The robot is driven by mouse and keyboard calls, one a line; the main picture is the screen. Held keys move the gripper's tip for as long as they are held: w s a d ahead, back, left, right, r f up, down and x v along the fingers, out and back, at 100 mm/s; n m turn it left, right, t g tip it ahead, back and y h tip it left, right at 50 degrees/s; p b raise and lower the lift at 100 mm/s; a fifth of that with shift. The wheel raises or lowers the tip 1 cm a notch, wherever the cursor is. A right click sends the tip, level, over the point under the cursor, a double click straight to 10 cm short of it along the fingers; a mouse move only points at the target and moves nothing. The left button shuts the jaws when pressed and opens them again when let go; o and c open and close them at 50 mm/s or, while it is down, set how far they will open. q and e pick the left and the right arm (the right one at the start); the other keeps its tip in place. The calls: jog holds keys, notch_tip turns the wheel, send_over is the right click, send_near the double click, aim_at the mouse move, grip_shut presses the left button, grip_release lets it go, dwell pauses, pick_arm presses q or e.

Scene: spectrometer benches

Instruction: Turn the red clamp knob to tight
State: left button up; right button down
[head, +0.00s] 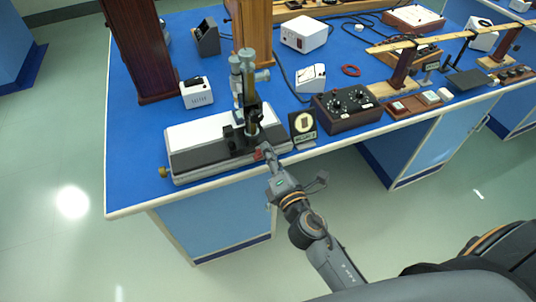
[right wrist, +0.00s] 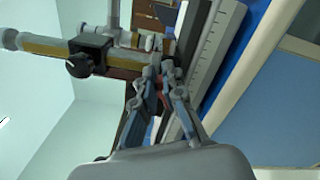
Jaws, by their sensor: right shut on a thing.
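The red clamp knob (head: 258,154) is a small red part at the front of the black carriage on the instrument's rail base (head: 203,171). In the right wrist view, a bit of the red knob (right wrist: 161,84) shows between the fingers, and the rest is hidden. My right gripper (head: 264,150) reaches in from the front and is shut on the knob; in the right wrist view its two fingers (right wrist: 163,82) close around it. A microscope-like tube (head: 243,85) stands upright on the carriage. My left gripper is not in view.
A black sign (head: 303,125) stands close right of the gripper, beside a brown box with knobs (head: 347,108). A white meter (head: 196,92) is behind the base. A dark wooden post (head: 143,50) stands at left. The blue bench top (head: 125,150) is bare at the left.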

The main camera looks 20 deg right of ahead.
jog(key=m, duration=0.2)
jog(key=f+m+b, duration=0.1)
jog(key=m, duration=0.2)
jog(key=shift+s+d+f+m, duration=0.1)
jog(key=shift+f+m, duration=0.2)
jog(key=shift+f, duration=0.05)
dwell(0.5)
jog(key=c, duration=1.6)
grip_release()
jog(key=shift+o, duration=0.9)
jog(key=shift+r, duration=0.2)
jog(key=s, duration=0.7)
jog(key=shift+s+d, duration=0.15)
jog(key=shift+s, duration=0.1)
